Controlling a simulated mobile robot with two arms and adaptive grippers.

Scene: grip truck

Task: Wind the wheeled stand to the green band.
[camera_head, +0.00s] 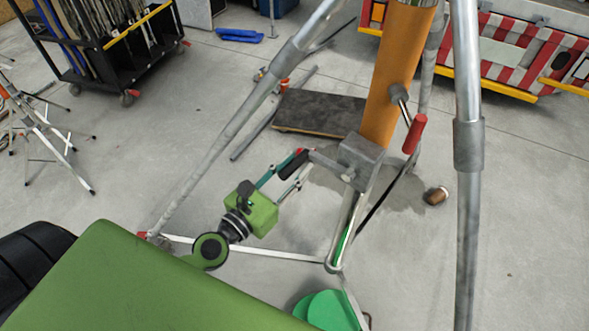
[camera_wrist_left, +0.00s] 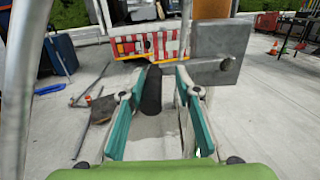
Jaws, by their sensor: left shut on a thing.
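The stand has an orange column (camera_head: 391,75) with grey metal legs around it and a grey gearbox (camera_head: 361,160) low on its side. A crank arm sticks out left from the gearbox and ends in a black grip (camera_head: 298,163). My left gripper (camera_head: 289,174) is shut on this black grip. In the left wrist view the black grip (camera_wrist_left: 152,92) stands between the teal-lined fingers, beside the grey gearbox (camera_wrist_left: 210,50). A narrow green streak (camera_head: 342,243) shows on the shiny tube below the gearbox; I cannot tell if it is the green band. My right gripper is out of view.
A red handle (camera_head: 415,134) sticks out from the column's right side. A dark board (camera_head: 318,113) lies on the floor behind. A brown cylinder (camera_head: 437,196) lies at the right. A black cart (camera_head: 115,55) stands back left. Open concrete floor lies right.

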